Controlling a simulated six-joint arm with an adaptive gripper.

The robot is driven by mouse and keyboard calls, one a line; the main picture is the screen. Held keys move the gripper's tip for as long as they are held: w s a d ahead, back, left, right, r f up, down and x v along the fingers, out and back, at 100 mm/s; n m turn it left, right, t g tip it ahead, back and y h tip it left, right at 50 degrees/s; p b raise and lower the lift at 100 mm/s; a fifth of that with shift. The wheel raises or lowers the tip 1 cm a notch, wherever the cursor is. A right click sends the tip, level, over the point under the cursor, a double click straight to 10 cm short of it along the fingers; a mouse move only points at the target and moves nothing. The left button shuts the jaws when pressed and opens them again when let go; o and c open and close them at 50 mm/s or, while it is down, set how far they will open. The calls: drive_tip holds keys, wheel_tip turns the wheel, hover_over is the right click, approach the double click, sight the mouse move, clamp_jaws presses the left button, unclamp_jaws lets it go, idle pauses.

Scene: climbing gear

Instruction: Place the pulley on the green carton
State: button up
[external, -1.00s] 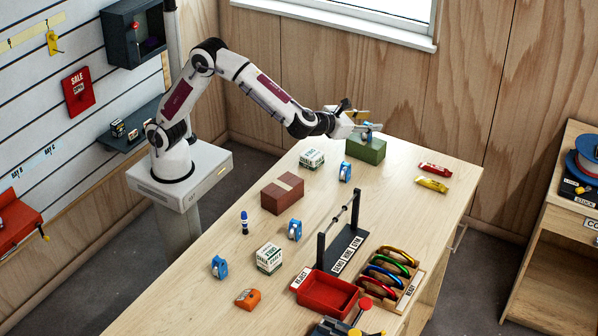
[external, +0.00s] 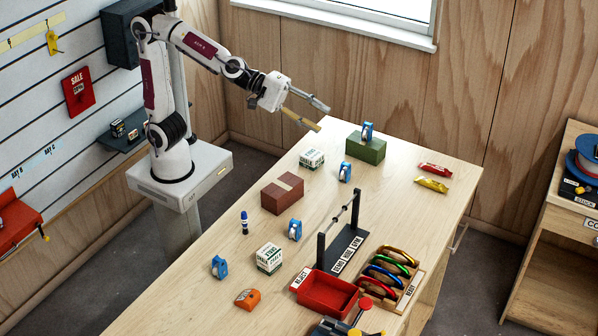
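A blue pulley (external: 367,131) stands upright on top of the green carton (external: 366,150) at the far end of the workbench. My gripper (external: 316,114) is open and empty, raised above the bench to the left of the carton and apart from the pulley. Other blue pulleys stand on the bench: one (external: 345,172) just in front of the carton, one (external: 294,230) near the middle, and one (external: 219,267) toward the front left.
A brown carton (external: 283,194), white-and-green boxes (external: 312,159), a black demo stand (external: 344,250), a red tray (external: 327,293) and a rack of coloured carabiners (external: 390,271) occupy the bench. Red and yellow bars (external: 433,176) lie right of the green carton.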

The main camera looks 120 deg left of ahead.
drive_tip(key=s+d+f+m+g+h, duration=0.2)
drive_tip(key=s+d+f+m, duration=0.1)
drive_tip(key=s+m, duration=0.4)
drive_tip(key=s+d+f+m+g+h, duration=0.15)
drive_tip(key=s+d+f+m, duration=0.3)
drive_tip(key=s, duration=0.45)
drive_tip(key=s+a+f+m+g+y, duration=0.1)
drive_tip(key=s+f+m, duration=0.3)
drive_tip(key=s, duration=0.5)
drive_tip(key=s+a+f+m+g+y, duration=0.1)
drive_tip(key=s+a+f+m+g, duration=0.2)
drive_tip(key=s, duration=0.6)
wheel_tip(320, 180, down, 2)
drive_tip(key=shift+s+a+f+m+g, duration=0.1)
drive_tip(key=shift+s+a+m+g, duration=0.4)
drive_tip(key=shift+m, duration=0.65)
